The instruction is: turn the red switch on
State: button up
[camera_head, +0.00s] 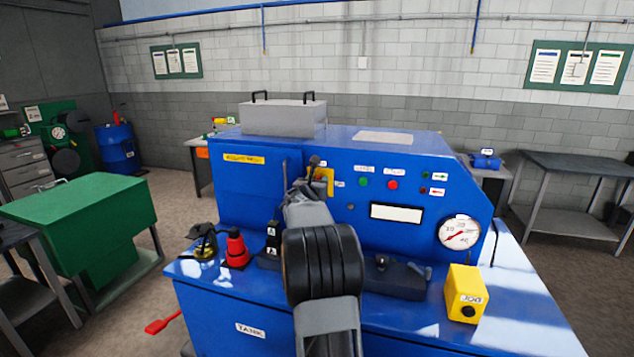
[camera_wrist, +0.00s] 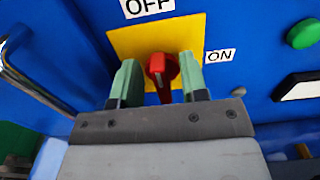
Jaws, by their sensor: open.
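The red switch (camera_wrist: 163,68) is a rotary knob on a yellow plate (camera_wrist: 140,42) on the blue machine's front panel. An OFF label (camera_wrist: 147,7) is above it and an ON label (camera_wrist: 220,55) is to its right. The knob looks close to upright, toward OFF, but its exact angle is hard to tell. My gripper (camera_wrist: 158,78) is open, with one green finger on each side of the knob and small gaps visible. In the head view the yellow plate (camera_head: 330,180) shows in part; my arm hides the knob.
A green button (camera_head: 364,181) and a red button (camera_head: 393,185) are right of the plate. A handle bar (camera_wrist: 30,75) stands out left of it.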

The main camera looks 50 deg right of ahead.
grip_shut()
dwell(0.3)
jog(key=shift+f+b, duration=0.1)
jog(key=shift+b, duration=0.25)
jog(key=m+b, duration=0.1)
jog(key=b, duration=0.1)
jog(key=m+b, duration=0.1)
jog(key=b, duration=0.1)
jog(key=shift+s+f+m+b, duration=0.15)
jog(key=shift+f+m+b, duration=0.15)
jog(key=shift+b, duration=0.1)
jog(key=shift+s+d+f+m+b, duration=0.1)
jog(key=shift+s+m+b, duration=0.05)
jog(key=shift+m+b, duration=2.4)
jog(key=shift+s+d+f+m+b, duration=0.1)
jog(key=shift+s+f+m+b, duration=0.1)
jog(key=shift+m+b, duration=2.35)
jog(key=shift+s+d+f+m+b, duration=0.1)
jog(key=shift+s+m+b, duration=0.05)
jog(key=shift+m+b, duration=2.4)
jog(key=shift+r, duration=0.1)
